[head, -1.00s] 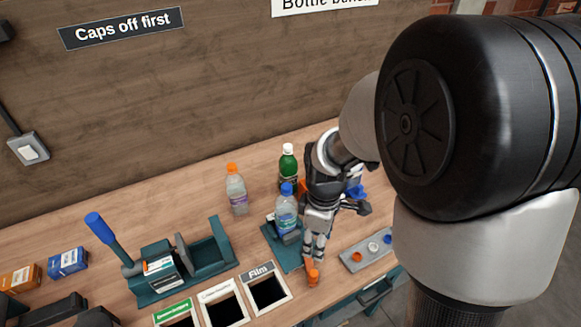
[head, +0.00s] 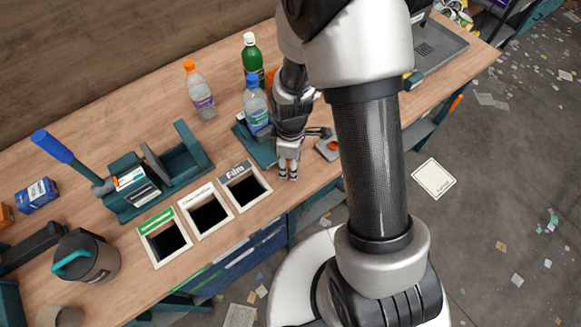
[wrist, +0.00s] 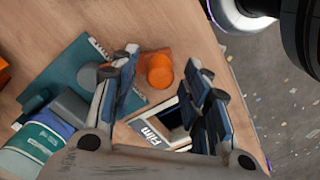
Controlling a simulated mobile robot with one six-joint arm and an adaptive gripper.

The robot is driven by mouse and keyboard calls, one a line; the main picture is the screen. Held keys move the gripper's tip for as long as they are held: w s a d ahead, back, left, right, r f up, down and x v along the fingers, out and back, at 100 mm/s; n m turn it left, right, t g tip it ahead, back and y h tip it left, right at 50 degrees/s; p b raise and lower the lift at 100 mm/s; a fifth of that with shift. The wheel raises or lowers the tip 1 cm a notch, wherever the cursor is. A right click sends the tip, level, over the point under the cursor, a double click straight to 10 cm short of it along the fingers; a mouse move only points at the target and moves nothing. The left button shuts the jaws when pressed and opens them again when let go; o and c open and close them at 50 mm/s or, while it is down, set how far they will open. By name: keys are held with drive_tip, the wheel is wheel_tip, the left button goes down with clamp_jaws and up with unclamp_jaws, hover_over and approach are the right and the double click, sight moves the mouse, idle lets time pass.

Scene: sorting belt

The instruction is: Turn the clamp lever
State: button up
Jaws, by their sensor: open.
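The clamp's orange lever, with a round knob (wrist: 160,70), shows in the wrist view between my spread fingers, near their tips. It reaches out from the teal clamp base (wrist: 66,75) toward the table edge. I cannot tell whether either finger touches it. In the head view my gripper (head: 288,175) points down beside the clamp base (head: 262,150) and hides the lever. In the wrist view my gripper (wrist: 163,75) is open and empty. A clear bottle with a blue cap and label (head: 256,108) stands upright at the clamp.
A green bottle (head: 252,62) and an orange-capped bottle (head: 200,92) stand behind. The framed Film opening (head: 262,178) lies close to my gripper, with two more to its left. A blue-handled teal device (head: 185,160) stands at left.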

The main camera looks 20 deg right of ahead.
drive_tip(key=shift+f, duration=0.9)
drive_tip(key=shift+c, duration=0.2)
clamp_jaws()
